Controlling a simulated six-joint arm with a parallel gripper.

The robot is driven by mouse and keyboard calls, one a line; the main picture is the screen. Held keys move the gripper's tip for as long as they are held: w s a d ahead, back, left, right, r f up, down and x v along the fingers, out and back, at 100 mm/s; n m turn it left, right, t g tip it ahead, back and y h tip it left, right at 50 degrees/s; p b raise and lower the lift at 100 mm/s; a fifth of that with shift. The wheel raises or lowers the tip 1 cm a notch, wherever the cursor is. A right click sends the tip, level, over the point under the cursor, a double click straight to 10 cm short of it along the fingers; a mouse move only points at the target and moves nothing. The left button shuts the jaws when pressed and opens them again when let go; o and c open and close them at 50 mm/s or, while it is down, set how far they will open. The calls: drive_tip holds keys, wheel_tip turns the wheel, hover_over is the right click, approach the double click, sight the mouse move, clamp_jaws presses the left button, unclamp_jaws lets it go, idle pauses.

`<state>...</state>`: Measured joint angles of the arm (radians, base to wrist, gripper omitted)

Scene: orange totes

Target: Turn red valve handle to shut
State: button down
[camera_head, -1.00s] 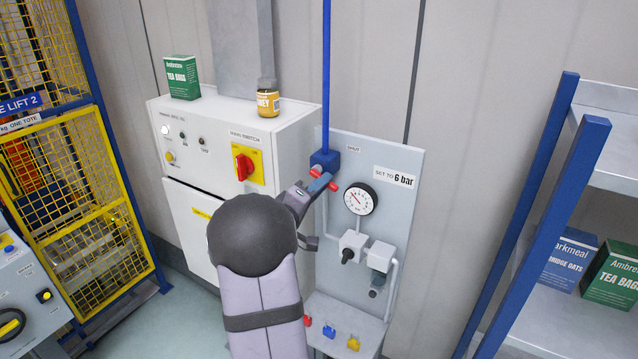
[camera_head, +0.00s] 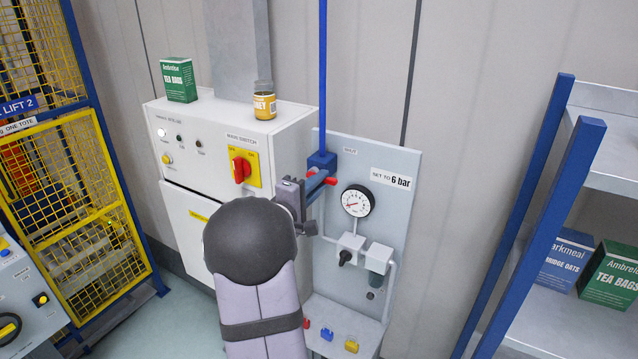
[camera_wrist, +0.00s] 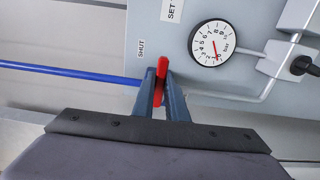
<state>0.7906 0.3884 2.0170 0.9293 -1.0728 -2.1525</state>
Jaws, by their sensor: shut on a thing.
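The red valve handle (camera_wrist: 161,70) lies between the two blue fingers of my gripper (camera_wrist: 159,88) in the wrist view. My gripper is shut on it. The handle lies crosswise to the blue pipe (camera_wrist: 70,71), and the printed word SHUT is just beside it. My fingers hide the rest. The pressure gauge (camera_head: 356,201) has its needle at the low end of its scale.
A white cabinet (camera_head: 215,135) with a red main switch (camera_head: 241,168) stands to the left. A blue-posted shelf (camera_head: 590,150) with boxes stands at the right.

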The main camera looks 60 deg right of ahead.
drive_tip(key=c, duration=1.8)
unclamp_jaws()
drive_tip(key=shift+o, duration=0.2)
drive_tip(key=a+b, duration=0.3)
drive_tip(key=a, duration=0.4)
drive_tip(key=shift+a, duration=0.2)
